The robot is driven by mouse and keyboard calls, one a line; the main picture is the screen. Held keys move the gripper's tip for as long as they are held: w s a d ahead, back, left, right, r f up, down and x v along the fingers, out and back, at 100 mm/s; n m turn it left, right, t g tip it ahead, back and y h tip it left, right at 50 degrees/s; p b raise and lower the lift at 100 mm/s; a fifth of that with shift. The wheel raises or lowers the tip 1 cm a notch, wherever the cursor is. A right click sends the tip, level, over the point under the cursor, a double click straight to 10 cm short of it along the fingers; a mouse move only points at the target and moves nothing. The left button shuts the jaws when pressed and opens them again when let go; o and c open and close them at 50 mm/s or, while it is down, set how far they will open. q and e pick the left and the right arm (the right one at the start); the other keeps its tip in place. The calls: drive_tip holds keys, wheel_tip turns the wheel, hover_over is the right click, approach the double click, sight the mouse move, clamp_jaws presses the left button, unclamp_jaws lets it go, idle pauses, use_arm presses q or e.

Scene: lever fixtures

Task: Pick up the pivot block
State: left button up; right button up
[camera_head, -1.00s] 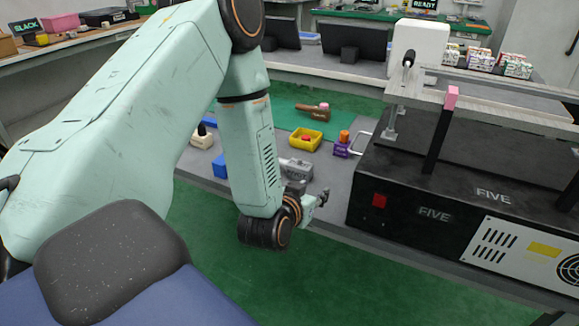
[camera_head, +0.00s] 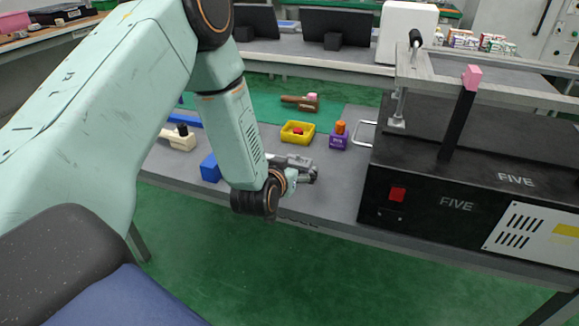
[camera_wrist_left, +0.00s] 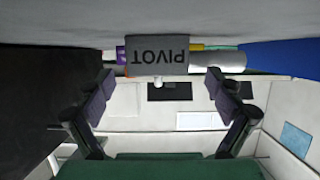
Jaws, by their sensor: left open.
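The pivot block is a grey block (camera_head: 294,161) on the grey bench, partly hidden behind my left wrist in the head view. In the left wrist view the pivot block (camera_wrist_left: 158,54) shows its front face with PIVOT upside down. My left gripper (camera_head: 306,175) is close in front of the block at the bench's front side. In the wrist view the left gripper (camera_wrist_left: 159,96) is open, its fingers apart on either side of the block's picture position, with nothing between the pads. The block appears ahead of the fingertips. My right gripper is not in view.
A blue block (camera_head: 210,168) lies left of my wrist. A yellow tray (camera_head: 297,132) and a purple block with an orange top (camera_head: 339,136) stand behind the pivot block. A black FIVE box (camera_head: 460,200) with a handle blocks the right side.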

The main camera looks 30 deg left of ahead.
use_arm(q)
drive_tip(key=shift+s+d+r, duration=0.1)
drive_tip(key=shift+c, duration=0.8)
drive_tip(key=shift+d, duration=0.1)
drive_tip(key=c, duration=1.2)
